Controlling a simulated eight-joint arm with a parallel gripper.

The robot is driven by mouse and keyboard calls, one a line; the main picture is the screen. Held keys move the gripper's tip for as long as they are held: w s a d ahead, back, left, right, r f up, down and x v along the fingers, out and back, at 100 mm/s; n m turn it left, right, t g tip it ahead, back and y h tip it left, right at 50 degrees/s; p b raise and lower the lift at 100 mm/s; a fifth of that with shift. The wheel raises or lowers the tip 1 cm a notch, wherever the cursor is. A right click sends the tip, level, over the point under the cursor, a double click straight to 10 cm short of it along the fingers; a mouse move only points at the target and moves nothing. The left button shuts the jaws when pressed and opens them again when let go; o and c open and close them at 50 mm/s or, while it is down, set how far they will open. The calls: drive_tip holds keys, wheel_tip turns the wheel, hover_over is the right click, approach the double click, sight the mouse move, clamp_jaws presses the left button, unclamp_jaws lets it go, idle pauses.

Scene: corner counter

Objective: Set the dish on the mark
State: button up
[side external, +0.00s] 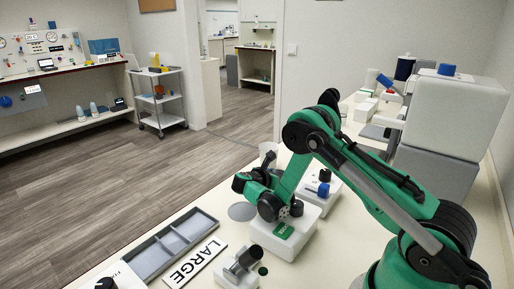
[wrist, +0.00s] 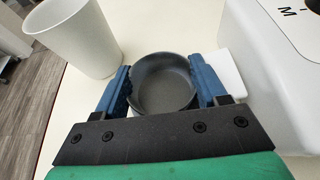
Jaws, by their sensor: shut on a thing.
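A dark grey round dish (wrist: 162,98) sits between the two blue fingers of my gripper (wrist: 163,82) in the wrist view. The fingers press on its left and right sides, and it looks empty inside. In the side view my gripper (side external: 252,181) is low over the counter, and I cannot make out the dish there. A flat grey disc (side external: 242,211), which looks like the mark, lies on the counter just below my gripper in that picture. I cannot tell the dish's height above the counter.
A white block marked M (wrist: 278,62) is close on the right. A grey compartment tray (side external: 172,242) and a LARGE sign (side external: 195,262) lie nearer the front.

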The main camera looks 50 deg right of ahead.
drive_tip(key=shift+f, duration=0.1)
drive_tip(key=o, duration=1.3)
drive_tip(key=shift+f, duration=0.1)
